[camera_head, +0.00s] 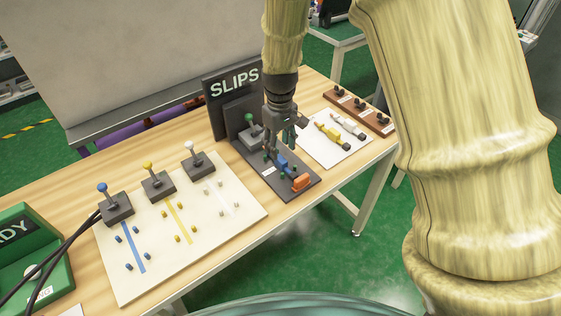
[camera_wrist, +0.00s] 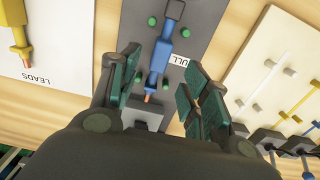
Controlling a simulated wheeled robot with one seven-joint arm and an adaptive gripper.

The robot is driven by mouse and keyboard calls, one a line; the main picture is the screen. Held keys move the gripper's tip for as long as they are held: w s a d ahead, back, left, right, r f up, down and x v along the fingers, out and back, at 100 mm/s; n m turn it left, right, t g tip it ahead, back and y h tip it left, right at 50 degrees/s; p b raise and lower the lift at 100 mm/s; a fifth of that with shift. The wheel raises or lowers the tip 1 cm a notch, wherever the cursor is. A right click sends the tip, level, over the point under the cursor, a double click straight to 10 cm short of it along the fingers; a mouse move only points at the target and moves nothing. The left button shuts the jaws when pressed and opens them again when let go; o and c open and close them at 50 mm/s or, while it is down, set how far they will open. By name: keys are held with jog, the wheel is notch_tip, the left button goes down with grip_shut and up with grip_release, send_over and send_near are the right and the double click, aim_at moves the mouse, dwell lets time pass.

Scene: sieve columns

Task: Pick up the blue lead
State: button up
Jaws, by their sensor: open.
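The blue lead (camera_wrist: 160,56) lies on a dark grey board (camera_wrist: 208,16) between small green pegs, with a dark end at the top of the wrist view and a copper-coloured tip at the bottom. In the head view the blue lead (camera_head: 281,161) shows just below my gripper (camera_head: 277,147), partly hidden by it. My gripper (camera_wrist: 160,98) is open. Its green-padded fingers stand on either side of the lead's tip end, apart from it, with nothing between them that I can see gripped.
An orange block (camera_head: 301,182) sits at the board's front end. A SLIPS sign (camera_head: 235,88) stands behind. A white mat (camera_head: 338,150) with yellow and white leads lies right. A board with levers and pegs (camera_head: 150,283) lies left, and a green box (camera_head: 33,258) stands far left.

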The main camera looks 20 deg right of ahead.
aim_at(281, 158)
jog(key=shift+f, duration=0.5)
jog(key=shift+s+f, duration=0.1)
jog(key=shift+f, duration=0.25)
jog(key=shift+d+f+p, duration=0.1)
jog(key=shift+f+p, duration=0.55)
jog(key=shift+f, duration=1.75)
grip_shut()
